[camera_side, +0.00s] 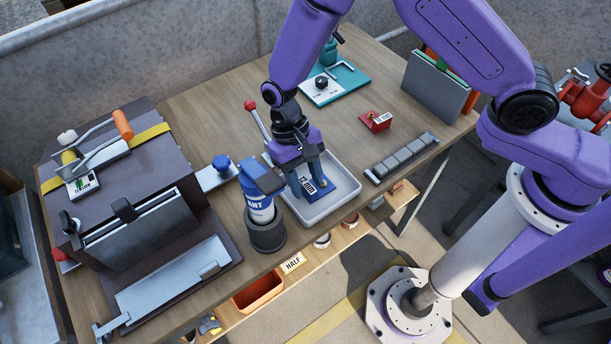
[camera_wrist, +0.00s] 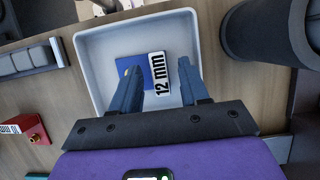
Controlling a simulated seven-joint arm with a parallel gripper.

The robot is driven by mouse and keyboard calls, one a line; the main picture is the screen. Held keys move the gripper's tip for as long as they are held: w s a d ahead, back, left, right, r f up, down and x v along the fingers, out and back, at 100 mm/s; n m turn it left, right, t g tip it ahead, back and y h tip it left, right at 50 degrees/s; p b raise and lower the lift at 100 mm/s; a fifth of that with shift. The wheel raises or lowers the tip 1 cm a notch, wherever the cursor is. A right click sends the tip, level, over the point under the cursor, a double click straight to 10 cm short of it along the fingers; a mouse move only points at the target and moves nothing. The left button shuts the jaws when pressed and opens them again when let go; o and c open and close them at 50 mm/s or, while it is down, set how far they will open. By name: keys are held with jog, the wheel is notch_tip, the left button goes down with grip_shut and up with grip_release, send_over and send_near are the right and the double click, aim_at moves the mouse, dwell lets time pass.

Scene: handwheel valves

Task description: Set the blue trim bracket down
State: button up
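The blue trim bracket (camera_side: 322,186), with a white "12 mm" label, is low in a shallow pale grey tray (camera_side: 345,199) on the bench. In the wrist view the bracket (camera_wrist: 130,64) shows against the tray floor, its label beside it. My gripper (camera_side: 310,182) points down over the tray. In the wrist view its fingers (camera_wrist: 159,72) stand apart, with a gap between the right finger and the label. The left finger covers part of the bracket. I cannot tell whether that finger touches it.
A blue bottle (camera_side: 260,207) in a dark holder stands close left of the tray. A red-handled lever (camera_side: 252,108) rises behind it. A red labelled block (camera_side: 376,121) and a row of grey blocks (camera_side: 402,158) are to the right. A large dark fixture (camera_side: 130,190) fills the left.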

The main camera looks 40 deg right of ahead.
jog(key=v, duration=1.2)
jog(key=shift+r, duration=0.2)
jog(key=s+d+r+n+t, duration=0.1)
jog(key=s+d+r+n, duration=0.2)
jog(key=s+d, duration=0.4)
jog(key=s+d+r+n+t, duration=0.2)
jog(key=s+d+r+n, duration=0.1)
jog(key=s+d+n, duration=0.2)
jog(key=s+d+r+n+t, duration=0.1)
jog(key=s+d+r+n, duration=0.2)
jog(key=s+d, duration=0.6)
jog(key=shift+d+r+n+t, duration=0.35)
jog(key=shift+d+n, duration=0.45)
jog(key=shift+d, duration=0.35)
